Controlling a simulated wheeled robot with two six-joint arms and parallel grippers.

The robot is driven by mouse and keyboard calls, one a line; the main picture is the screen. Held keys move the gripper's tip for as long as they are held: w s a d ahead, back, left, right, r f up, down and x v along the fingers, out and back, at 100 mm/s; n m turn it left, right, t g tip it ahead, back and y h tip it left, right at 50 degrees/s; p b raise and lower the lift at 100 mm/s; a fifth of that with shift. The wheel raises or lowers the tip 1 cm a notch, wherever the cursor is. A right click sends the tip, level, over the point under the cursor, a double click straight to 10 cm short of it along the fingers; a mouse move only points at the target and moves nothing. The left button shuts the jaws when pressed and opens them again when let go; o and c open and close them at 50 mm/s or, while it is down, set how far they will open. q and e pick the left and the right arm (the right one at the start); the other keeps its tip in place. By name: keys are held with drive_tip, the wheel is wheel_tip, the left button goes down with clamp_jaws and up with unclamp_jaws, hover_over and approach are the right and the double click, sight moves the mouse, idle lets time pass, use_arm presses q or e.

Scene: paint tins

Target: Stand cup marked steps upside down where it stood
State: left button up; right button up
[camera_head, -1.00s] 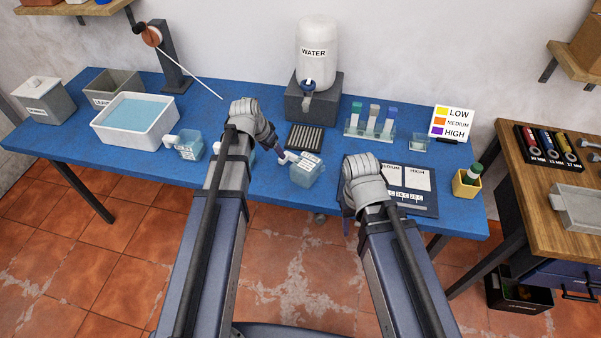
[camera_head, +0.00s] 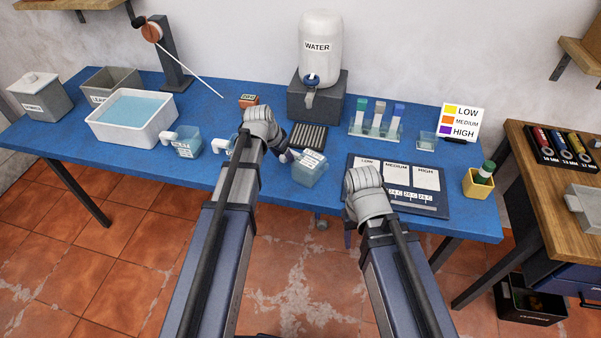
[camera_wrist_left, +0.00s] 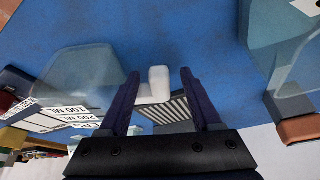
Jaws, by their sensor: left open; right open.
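A clear bluish cup (camera_head: 311,170) with white labels and a white handle stands near the front edge of the blue table, right of my left wrist. In the left wrist view the cup (camera_wrist_left: 85,75) shows labels reading 100 ML and 200 ML, and a partly hidden one that seems to end in EPS. My left gripper (camera_wrist_left: 158,78) is open, its two dark fingers on either side of the white handle (camera_wrist_left: 157,86); contact cannot be told. In the head view its tip (camera_head: 286,156) is beside the cup. My right gripper's fingers are hidden behind its wrist, over the dark board.
Another cup (camera_head: 188,146) stands left, and one is partly hidden behind my left arm. A water dispenser (camera_head: 317,92), ridged rack (camera_head: 308,136), tube stand (camera_head: 376,128) and orange block (camera_head: 248,101) stand behind. The labelled board (camera_head: 428,178) is right, the white basin (camera_head: 135,140) left.

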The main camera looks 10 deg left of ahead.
use_arm(q)
drive_tip(key=shift+r, duration=0.1)
drive_tip(key=shift+c, duration=0.2)
clamp_jaws()
idle(1.0)
